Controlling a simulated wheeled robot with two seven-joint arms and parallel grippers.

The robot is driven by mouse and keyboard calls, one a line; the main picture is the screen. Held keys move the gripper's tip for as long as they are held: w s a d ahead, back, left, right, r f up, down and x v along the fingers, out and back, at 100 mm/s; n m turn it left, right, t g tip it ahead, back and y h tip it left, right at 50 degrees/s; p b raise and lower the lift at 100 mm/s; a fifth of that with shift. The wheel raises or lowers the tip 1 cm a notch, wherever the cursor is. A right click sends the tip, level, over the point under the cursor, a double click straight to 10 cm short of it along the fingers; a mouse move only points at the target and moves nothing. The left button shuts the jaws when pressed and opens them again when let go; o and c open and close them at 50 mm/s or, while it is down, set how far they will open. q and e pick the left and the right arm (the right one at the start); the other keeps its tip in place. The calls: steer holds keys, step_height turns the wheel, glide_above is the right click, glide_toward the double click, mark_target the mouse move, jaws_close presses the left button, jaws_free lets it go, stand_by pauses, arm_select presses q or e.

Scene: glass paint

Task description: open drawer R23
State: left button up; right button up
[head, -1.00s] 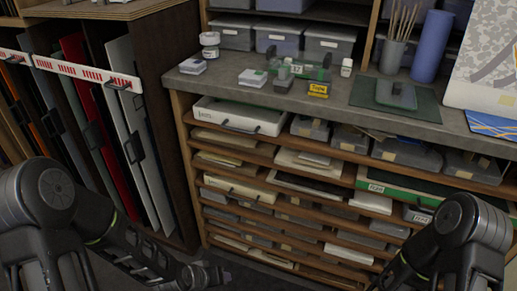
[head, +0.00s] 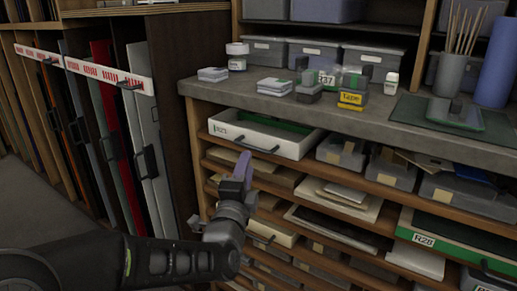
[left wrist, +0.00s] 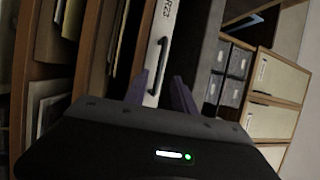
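Drawer R23 (head: 288,148) is the white-fronted one at the top left of the shelf unit, just under the counter. It has a dark bar handle (head: 257,149), and a strip of green shows inside behind its front. In the left wrist view the drawer front (left wrist: 177,32) runs upright in the picture, with its handle (left wrist: 158,66) ahead of the fingertips. My right gripper is not in view.
The counter (head: 215,90) above holds small boxes, a jar (head: 237,56) and a yellow Tape dispenser (head: 352,98). Green drawer R28 (head: 440,238) is lower right. Upright panels with handles stand in the rack (head: 150,150) at left.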

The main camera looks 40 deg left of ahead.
mark_target(252, 148)
arm_select(q)
steer(key=shift+b+x, duration=0.4)
steer(key=shift+x, duration=3.55)
steer(key=shift+c, duration=0.2)
jaws_close()
